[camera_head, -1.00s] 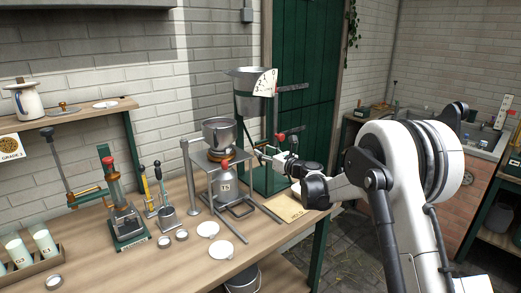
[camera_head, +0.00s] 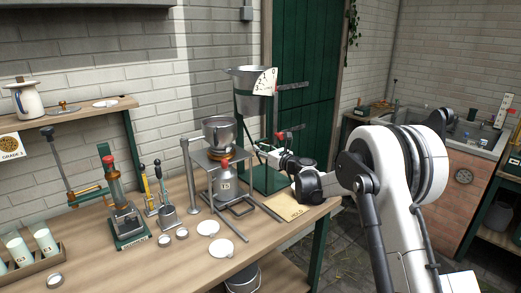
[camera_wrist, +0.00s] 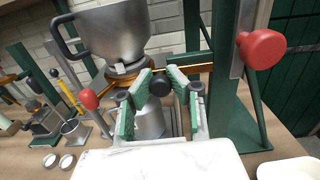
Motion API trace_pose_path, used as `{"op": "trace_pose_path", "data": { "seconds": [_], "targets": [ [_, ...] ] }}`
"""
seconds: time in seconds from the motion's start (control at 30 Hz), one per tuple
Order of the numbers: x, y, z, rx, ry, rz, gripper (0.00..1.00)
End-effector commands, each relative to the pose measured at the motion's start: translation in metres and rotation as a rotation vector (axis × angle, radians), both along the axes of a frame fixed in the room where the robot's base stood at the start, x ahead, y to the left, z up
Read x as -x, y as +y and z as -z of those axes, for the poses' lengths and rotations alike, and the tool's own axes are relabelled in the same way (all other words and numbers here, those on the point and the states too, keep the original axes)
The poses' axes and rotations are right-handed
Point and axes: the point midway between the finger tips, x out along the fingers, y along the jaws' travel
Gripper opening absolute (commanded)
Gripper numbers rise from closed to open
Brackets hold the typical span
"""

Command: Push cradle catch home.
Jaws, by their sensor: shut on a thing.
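A steel pan (camera_head: 218,130) sits in a brass-coloured ring, the cradle (camera_wrist: 112,80), on a metal stand (camera_head: 190,170). A grey can (camera_head: 222,183) stands under it. In the wrist view my gripper (camera_wrist: 158,76) is at the right side of the cradle, its green-padded fingers shut on a small dark round knob (camera_wrist: 160,83), which seems to be the catch. A brass bar (camera_wrist: 196,68) runs right, behind the fingers. Where the knob joins the cradle is hidden. In the head view my gripper (camera_head: 262,151) reaches in from the right, its fingertips too small to read.
A red knob (camera_wrist: 89,98) stands close left of my fingers, and a larger red knob (camera_wrist: 262,48) on a green frame is to the right. A hopper with a dial (camera_head: 250,85) stands behind. Flat white discs (camera_head: 208,228) lie on the bench front.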

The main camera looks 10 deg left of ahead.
Motion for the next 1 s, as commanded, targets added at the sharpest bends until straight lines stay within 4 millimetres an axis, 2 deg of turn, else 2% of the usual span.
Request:
{"op": "trace_pose_path", "data": {
  "seconds": [0.23, 0.5, 0.77, 0.8, 0.93, 1.0],
  "targets": [
    [-0.002, -0.002, 0.001, 0.000, 0.000, 0.001, 0.00],
    [-0.028, -0.028, 0.002, 0.000, 0.000, 0.001, 0.00],
    [-0.029, -0.029, 0.000, 0.000, 0.000, 0.003, 0.00],
    [-0.029, -0.029, -0.001, 0.000, 0.000, 0.003, 0.19],
    [-0.028, -0.029, 0.000, 0.000, 0.000, 0.002, 0.36],
    [-0.028, -0.029, 0.000, 0.000, 0.000, 0.002, 0.39]
  ]
}}
